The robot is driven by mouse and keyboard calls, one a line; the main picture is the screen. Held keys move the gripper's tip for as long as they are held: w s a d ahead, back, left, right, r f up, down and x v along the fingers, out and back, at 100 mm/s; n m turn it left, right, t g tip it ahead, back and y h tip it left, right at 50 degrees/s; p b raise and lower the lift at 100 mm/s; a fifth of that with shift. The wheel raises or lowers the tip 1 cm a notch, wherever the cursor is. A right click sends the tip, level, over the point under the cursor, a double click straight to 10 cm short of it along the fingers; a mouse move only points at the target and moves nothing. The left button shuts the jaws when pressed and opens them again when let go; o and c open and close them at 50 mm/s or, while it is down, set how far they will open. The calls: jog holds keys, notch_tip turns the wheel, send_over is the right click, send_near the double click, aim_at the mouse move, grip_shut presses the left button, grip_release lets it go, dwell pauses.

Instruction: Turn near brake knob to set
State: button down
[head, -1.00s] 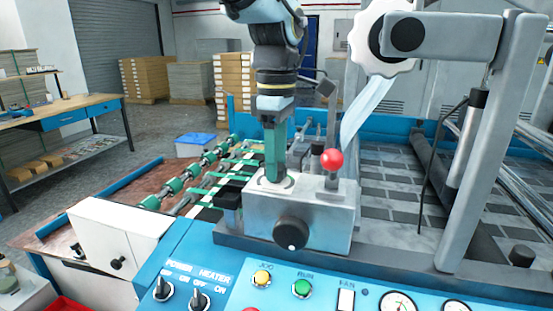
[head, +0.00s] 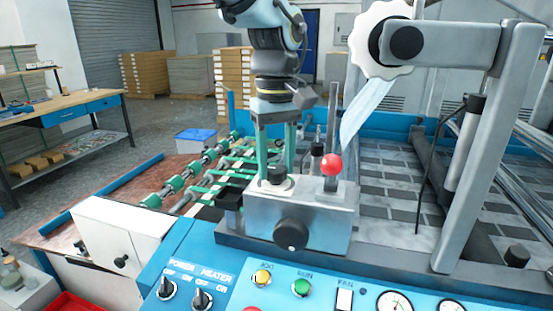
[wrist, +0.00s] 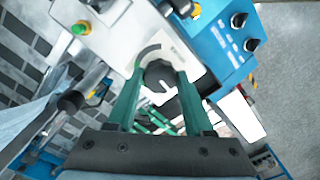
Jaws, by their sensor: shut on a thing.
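A small dark knob (head: 276,181) stands on top of the grey metal block (head: 318,212) in the head view. My gripper (head: 277,172) points straight down over it, with one green finger on each side. In the wrist view, the knob (wrist: 158,74) lies between the two green fingertips of my gripper (wrist: 161,78), which are shut on it. A grey arc marking shows on the pale plate beside the knob. The fingers hide part of the knob's sides, and I cannot read its pointer.
A black knob (head: 291,235) is on the block's front. A blue control panel (head: 230,280) lies in front. A white handwheel (head: 381,40) on a grey bracket is up to the right.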

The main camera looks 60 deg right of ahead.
jog(key=m, duration=0.4)
jog(key=shift+m+p, duration=0.3)
jog(key=shift+p, duration=0.1)
jog(key=m+p, duration=0.1)
jog(key=m, duration=0.4)
jog(key=m+p, duration=0.1)
jog(key=m, duration=0.4)
jog(key=shift+w, duration=0.1)
jog(key=shift+m+p, duration=0.75)
jog(key=shift+m, duration=1.45)
jog(key=shift+c, duration=1.4)
grip_release()
